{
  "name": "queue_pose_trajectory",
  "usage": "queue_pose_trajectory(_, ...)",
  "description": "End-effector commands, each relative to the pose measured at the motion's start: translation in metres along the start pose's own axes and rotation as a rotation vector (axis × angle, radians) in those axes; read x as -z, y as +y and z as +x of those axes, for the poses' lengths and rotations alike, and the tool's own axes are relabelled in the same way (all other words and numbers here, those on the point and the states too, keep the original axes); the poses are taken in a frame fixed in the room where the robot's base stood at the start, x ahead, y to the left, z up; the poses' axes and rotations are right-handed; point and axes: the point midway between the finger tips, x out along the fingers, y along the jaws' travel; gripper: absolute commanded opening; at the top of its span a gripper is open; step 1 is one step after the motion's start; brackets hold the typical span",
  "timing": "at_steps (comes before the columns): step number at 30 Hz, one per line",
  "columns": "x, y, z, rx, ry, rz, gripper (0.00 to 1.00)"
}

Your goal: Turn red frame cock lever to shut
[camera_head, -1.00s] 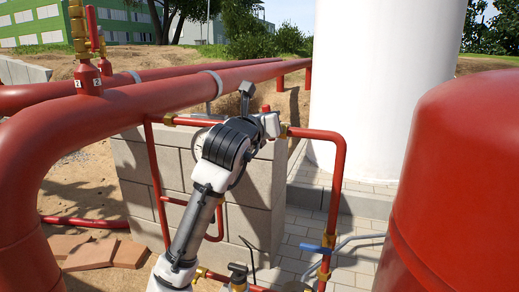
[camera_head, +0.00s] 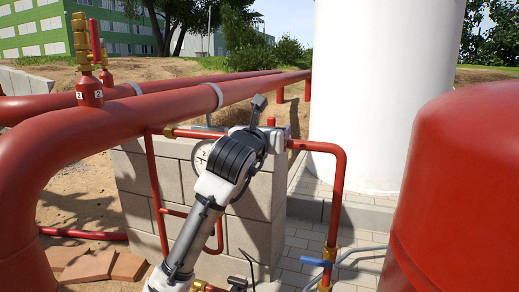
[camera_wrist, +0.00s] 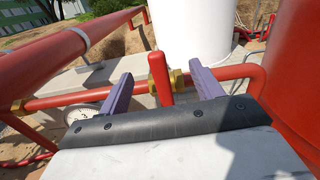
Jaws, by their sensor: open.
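The red frame cock lever (camera_wrist: 158,75) stands upright between the two purple fingers of my gripper (camera_wrist: 162,82) in the wrist view. The fingers are apart, one on each side, with a visible gap to the lever on both sides. The lever's brass fitting (camera_wrist: 177,78) shows behind it on the red frame pipe (camera_wrist: 75,98). In the head view only the lever's red tip (camera_head: 271,121) shows at my gripper (camera_head: 270,116). The valve body there is mostly hidden by my gripper.
A thick red pipe (camera_head: 180,103) runs behind the block wall (camera_head: 262,190). A large red tank (camera_head: 460,190) stands at right. A white cylinder (camera_head: 365,90) is behind. Another red lever (camera_head: 95,40) is at upper left, and a blue lever (camera_head: 317,262) sits low on the frame pipe.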

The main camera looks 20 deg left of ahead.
Motion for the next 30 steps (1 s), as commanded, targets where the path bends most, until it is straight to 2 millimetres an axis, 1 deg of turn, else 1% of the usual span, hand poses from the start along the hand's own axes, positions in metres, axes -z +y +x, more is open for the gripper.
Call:
queue_pose_trajectory(5, 0.001, 0.001, -0.016, -0.001, -0.002, 0.000, 0.65)
queue_pose_trajectory(15, 0.001, 0.001, -0.057, -0.001, -0.002, 0.001, 0.65)
queue_pose_trajectory(18, 0.001, 0.001, -0.066, -0.001, -0.001, 0.000, 0.65)
queue_pose_trajectory(22, 0.000, 0.000, -0.070, -0.001, 0.000, 0.000, 0.65)
queue_pose_trajectory(30, 0.000, 0.000, -0.070, 0.000, 0.000, 0.000, 0.65)
